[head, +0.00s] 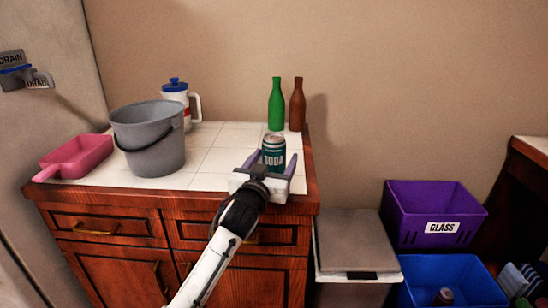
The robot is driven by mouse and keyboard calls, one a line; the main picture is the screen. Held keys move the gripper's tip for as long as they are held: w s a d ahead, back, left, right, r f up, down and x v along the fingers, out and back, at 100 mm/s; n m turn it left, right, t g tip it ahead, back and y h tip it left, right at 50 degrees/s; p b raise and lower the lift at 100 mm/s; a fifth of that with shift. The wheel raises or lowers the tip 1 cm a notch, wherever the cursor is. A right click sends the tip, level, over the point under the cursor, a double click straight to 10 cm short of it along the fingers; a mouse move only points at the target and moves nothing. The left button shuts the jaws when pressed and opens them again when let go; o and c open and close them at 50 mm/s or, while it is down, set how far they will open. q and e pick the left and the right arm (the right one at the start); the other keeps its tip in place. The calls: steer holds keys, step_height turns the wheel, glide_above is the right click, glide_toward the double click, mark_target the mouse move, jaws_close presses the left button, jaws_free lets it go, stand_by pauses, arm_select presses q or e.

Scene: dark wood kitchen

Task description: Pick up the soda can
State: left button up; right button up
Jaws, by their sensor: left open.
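The soda can (273,151) is dark green with a pale "SODA" label and a silver top. It stands upright on the white tiled counter, near the front right edge. My left gripper (270,162) is open at the can, with one purple-grey finger on each side of it. The gripper's body hides the can's bottom front. I cannot tell whether the fingers touch the can. My right gripper is not in view.
A green bottle (276,104) and a brown bottle (297,104) stand behind the can. A grey bucket (148,140), a white jug (175,93) and a pink dustpan (77,157) are to the left. A purple "GLASS" crate (432,205) and a blue crate (455,270) are lower right.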

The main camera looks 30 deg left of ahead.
arm_select(q)
steer(key=c, duration=1.2)
steer(key=shift+r, duration=0.1)
